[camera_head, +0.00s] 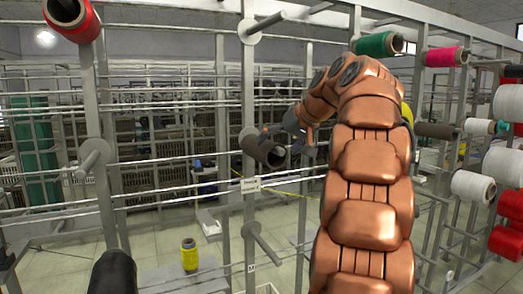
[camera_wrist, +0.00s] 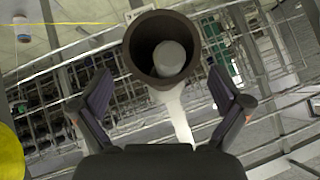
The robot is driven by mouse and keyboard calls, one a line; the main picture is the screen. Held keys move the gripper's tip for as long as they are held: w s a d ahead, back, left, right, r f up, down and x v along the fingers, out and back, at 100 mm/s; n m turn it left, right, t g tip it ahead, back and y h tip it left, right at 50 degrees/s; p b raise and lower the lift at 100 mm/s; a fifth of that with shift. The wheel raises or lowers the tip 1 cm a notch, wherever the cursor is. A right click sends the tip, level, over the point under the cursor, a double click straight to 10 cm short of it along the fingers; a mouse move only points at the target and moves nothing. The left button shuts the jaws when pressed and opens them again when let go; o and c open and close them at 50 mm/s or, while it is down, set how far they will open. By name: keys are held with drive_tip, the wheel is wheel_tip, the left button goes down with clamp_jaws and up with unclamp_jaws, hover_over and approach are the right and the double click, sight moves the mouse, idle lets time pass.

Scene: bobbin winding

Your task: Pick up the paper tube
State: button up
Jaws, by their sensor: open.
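The dark brown paper tube (camera_head: 265,150) sits on a peg of the grey rack, in the middle of the head view. In the wrist view the tube (camera_wrist: 135,68) shows its open end, with the light peg (camera_wrist: 170,58) inside it. My gripper (camera_wrist: 161,100) is open, with one finger low on each side of the tube. The fingers look apart from the tube. In the head view my gripper (camera_head: 288,138) is beside the tube and partly hidden by my arm.
A red spool (camera_head: 72,18), a green spool (camera_head: 378,44) and a pink spool (camera_head: 446,56) hang on the rack. White spools (camera_head: 472,187) are at the right. A bare peg (camera_head: 262,244) sticks out below the tube. A yellow spool (camera_head: 189,255) stands on a low surface.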

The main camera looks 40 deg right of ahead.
drive_tip(key=shift+p+x, duration=0.55)
drive_tip(key=shift+x, duration=1.45)
drive_tip(key=shift+a, duration=0.15)
drive_tip(key=shift+c, duration=0.4)
drive_tip(key=c, duration=1.2)
